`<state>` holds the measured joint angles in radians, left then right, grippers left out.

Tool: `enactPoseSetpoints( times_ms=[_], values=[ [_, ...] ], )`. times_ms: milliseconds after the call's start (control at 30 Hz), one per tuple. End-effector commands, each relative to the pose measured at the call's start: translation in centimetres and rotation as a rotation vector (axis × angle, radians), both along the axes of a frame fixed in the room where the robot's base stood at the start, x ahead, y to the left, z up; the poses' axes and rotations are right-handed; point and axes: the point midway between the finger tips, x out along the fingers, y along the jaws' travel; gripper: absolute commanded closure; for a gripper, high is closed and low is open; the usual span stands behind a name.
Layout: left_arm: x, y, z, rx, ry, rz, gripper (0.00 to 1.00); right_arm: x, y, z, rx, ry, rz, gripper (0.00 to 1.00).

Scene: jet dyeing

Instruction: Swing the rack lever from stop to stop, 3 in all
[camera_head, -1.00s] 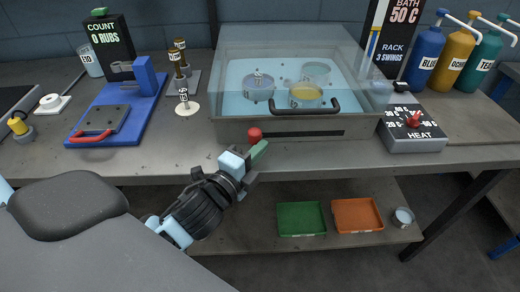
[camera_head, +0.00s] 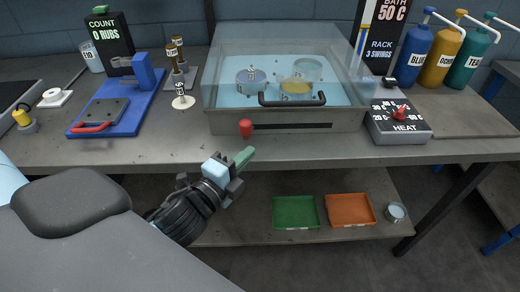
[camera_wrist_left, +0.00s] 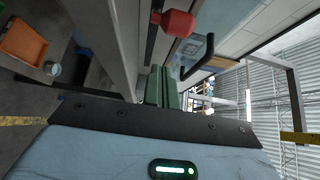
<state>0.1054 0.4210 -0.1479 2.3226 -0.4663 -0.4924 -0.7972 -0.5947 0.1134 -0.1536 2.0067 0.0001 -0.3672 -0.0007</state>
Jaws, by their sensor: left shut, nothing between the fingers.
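The rack lever shows as a red knob (camera_head: 246,128) at the left end of a dark slot (camera_head: 295,126) in the front of the bath (camera_head: 222,121). It also shows in the left wrist view (camera_wrist_left: 178,22). My left gripper (camera_head: 245,156) is shut and empty, just below and in front of the knob, apart from it. Its green fingers (camera_wrist_left: 162,86) lie together in the left wrist view. Dye pots stand in the clear-walled bath. A sign (camera_head: 382,40) reads rack, 3 swings. My right gripper is not in view.
A handle bar (camera_head: 292,104) juts out above the slot. The heat control box (camera_head: 400,122) stands right of the bath. A blue rubbing device (camera_head: 122,98) stands to the left. Green (camera_head: 295,212) and orange (camera_head: 351,210) trays lie on the lower shelf.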

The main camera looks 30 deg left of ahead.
Motion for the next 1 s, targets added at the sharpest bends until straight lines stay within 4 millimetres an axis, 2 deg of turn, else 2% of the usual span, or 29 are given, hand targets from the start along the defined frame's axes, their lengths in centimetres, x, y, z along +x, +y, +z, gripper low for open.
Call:
enactPoseSetpoints(
  times_ms=[33,200,400,1000],
  values=[
    [-0.9,0.3,-0.3,0.0,0.005,-0.001,1.0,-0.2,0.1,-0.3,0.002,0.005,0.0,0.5],
    [-3.1,1.0,-0.2,-0.001,0.004,0.0,1.0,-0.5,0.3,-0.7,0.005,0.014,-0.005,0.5],
    [-4.5,1.5,-0.1,-0.001,0.001,-0.001,1.0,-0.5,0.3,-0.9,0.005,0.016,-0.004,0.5],
    [-4.8,1.6,0.0,-0.001,-0.001,-0.001,1.0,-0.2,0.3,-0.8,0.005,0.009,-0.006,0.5]
  ],
)
